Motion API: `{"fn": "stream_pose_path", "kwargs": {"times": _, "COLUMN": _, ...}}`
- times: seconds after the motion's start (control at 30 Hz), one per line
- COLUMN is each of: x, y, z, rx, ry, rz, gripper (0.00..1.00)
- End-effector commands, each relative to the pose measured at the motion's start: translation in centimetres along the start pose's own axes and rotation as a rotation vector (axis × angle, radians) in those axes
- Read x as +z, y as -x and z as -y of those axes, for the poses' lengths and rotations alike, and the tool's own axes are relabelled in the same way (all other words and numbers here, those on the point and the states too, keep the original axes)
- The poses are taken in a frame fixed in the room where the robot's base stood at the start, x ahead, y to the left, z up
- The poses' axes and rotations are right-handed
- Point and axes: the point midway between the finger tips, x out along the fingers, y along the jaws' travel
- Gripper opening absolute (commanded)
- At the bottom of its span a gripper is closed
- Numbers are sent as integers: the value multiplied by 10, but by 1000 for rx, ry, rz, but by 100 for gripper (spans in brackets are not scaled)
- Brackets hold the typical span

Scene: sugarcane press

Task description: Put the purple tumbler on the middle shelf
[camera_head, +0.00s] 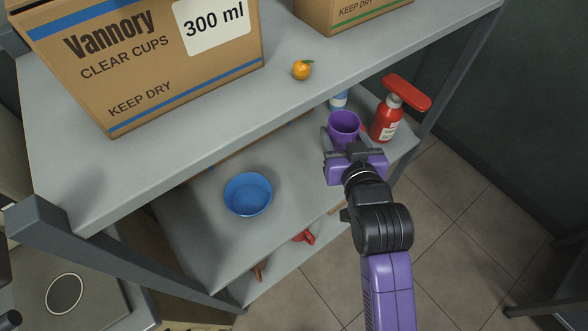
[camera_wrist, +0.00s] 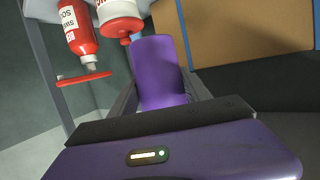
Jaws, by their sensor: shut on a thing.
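The purple tumbler (camera_head: 343,122) is held between the fingers of my gripper (camera_head: 344,134), with its open mouth showing from above in the head view. In the wrist view the tumbler (camera_wrist: 158,70) stands between the two fingers. My gripper is shut on it. The tumbler is over the right part of the grey middle shelf (camera_head: 200,225), below the level of the top board. I cannot tell whether its base touches the shelf.
A blue bowl (camera_head: 248,194) sits on the shelf's left part. The top board (camera_head: 200,122) overhangs, carrying a carton (camera_head: 150,60) and an orange (camera_head: 301,70).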

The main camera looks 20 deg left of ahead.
Motion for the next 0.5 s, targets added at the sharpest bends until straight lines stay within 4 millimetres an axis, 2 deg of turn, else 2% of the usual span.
{"fn": "stream_pose_path", "kwargs": {"times": 0.1, "x": -2, "y": -12, "z": 23, "rx": -45, "ry": 25, "rz": -4, "gripper": 16}}
{"fn": "stream_pose_path", "kwargs": {"times": 0.27, "x": -2, "y": -17, "z": 36, "rx": -70, "ry": 39, "rz": 2, "gripper": 16}}
{"fn": "stream_pose_path", "kwargs": {"times": 0.37, "x": 12, "y": -22, "z": 36, "rx": -72, "ry": 41, "rz": 5, "gripper": 16}}
{"fn": "stream_pose_path", "kwargs": {"times": 0.5, "x": 45, "y": -31, "z": 35, "rx": -71, "ry": 40, "rz": 7, "gripper": 16}}
